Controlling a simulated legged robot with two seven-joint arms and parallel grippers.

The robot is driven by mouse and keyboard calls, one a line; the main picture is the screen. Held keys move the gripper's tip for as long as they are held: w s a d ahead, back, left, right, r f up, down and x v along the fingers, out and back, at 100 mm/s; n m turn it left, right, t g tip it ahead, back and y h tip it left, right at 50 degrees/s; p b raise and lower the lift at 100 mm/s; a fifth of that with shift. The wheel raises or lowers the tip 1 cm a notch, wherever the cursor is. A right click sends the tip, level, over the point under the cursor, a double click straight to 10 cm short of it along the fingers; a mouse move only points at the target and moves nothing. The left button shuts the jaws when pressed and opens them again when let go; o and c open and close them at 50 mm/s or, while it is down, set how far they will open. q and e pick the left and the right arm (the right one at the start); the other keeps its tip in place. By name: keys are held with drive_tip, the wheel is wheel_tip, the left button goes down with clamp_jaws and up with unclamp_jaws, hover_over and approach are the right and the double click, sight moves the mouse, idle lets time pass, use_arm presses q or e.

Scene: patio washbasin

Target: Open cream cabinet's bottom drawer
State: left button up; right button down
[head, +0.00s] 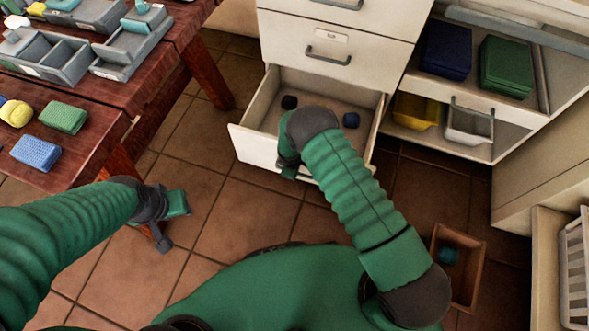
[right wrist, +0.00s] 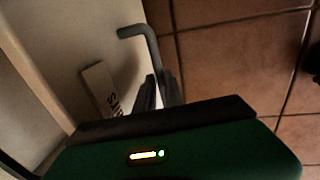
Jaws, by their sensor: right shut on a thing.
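The cream cabinet (head: 330,22) stands at the top middle of the head view. Its bottom drawer (head: 255,152) is pulled well out, and a few small dark items lie inside it. My right gripper (head: 289,166) is at the front of this drawer, partly hidden behind my own wrist. In the right wrist view its fingers (right wrist: 157,92) are shut on the grey bar handle (right wrist: 140,32), beside a white label on the drawer front. My left gripper (head: 178,203) hangs empty over the tiles at the left, away from the cabinet; its finger gap is unclear.
A dark red wooden table (head: 110,92) with grey bins, sponges and a yellow item is at the left. An open shelf with a blue stack (head: 445,50), green stack (head: 505,66) and bins is at the right. A small wooden box (head: 466,280) stands on the tiles.

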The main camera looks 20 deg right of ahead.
drive_tip(key=shift+s+a, duration=0.1)
drive_tip(key=shift+a, duration=0.05)
drive_tip(key=c, duration=1.5)
unclamp_jaws()
drive_tip(key=shift+o, duration=0.2)
wheel_tip(320, 180, up, 16)
drive_tip(key=s+a+p, duration=0.1)
drive_tip(key=s+p, duration=0.1)
drive_tip(key=p, duration=0.5)
drive_tip(key=shift+s+a+r, duration=0.2)
drive_tip(key=shift+s+a, duration=0.1)
drive_tip(key=shift+a, duration=0.05)
